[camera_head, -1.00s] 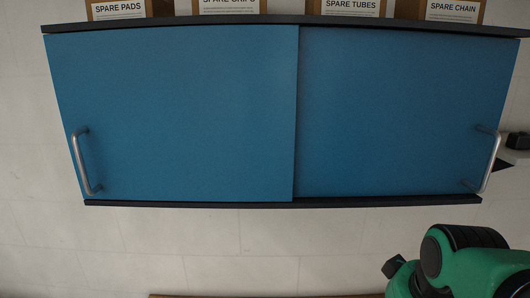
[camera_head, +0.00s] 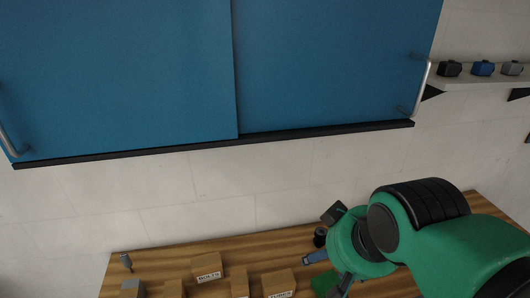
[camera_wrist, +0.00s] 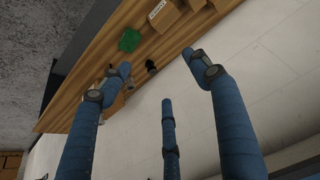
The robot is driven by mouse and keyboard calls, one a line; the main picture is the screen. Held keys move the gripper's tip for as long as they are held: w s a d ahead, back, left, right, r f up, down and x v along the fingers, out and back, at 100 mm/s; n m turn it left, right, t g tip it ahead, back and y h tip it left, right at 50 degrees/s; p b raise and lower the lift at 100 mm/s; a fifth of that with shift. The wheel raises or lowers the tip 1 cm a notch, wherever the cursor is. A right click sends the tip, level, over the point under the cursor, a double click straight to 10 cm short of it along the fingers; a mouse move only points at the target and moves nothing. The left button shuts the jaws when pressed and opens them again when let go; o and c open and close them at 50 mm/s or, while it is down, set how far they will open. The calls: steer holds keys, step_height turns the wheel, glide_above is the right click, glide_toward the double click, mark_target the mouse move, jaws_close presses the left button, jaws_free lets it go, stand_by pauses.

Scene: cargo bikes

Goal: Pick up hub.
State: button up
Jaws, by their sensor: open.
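I cannot clearly pick out a hub in either view. A small black round object (camera_head: 320,237) stands on the wooden workbench (camera_head: 218,247), just left of my arm. A small dark object on the bench also shows in the wrist view (camera_wrist: 151,66), between my fingers; I cannot tell whether it is the hub. My gripper (camera_wrist: 158,74) has its blue fingers spread, with nothing between them. It is above the bench area, partly hidden by my green arm in the head view.
Cardboard boxes (camera_head: 209,270) stand on the bench, one labelled BOLTS. A green item (camera_wrist: 129,40) lies near them. A grey item (camera_head: 126,261) is at the left end. A blue cabinet (camera_head: 330,65) hangs above. A wall shelf (camera_head: 480,83) at right holds small blocks.

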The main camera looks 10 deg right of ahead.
steer(key=w+d+f+m+g+y+b, duration=0.1)
steer(key=w+d+f+m, duration=0.25)
steer(key=w, duration=0.35)
steer(key=w+d+f+m+g+b, duration=0.1)
steer(key=w+d+f+m, duration=0.15)
steer(key=w+m, duration=0.35)
steer(key=w+d+f+m+g+y+b, duration=0.15)
steer(key=w+f+m, duration=0.25)
steer(key=w, duration=0.4)
steer(key=w+d+f+m+p, duration=0.1)
steer(key=w+d+f+m, duration=0.4)
steer(key=d+f, duration=0.2)
steer(key=w+d+f+m+y+p, duration=0.1)
steer(key=w+d+f+m, duration=0.4)
steer(key=f, duration=0.4)
steer(key=shift+w+d+m, duration=0.3)
steer(key=shift+d+m, duration=0.15)
steer(key=shift+d, duration=0.6)
steer(key=shift+f, duration=0.2)
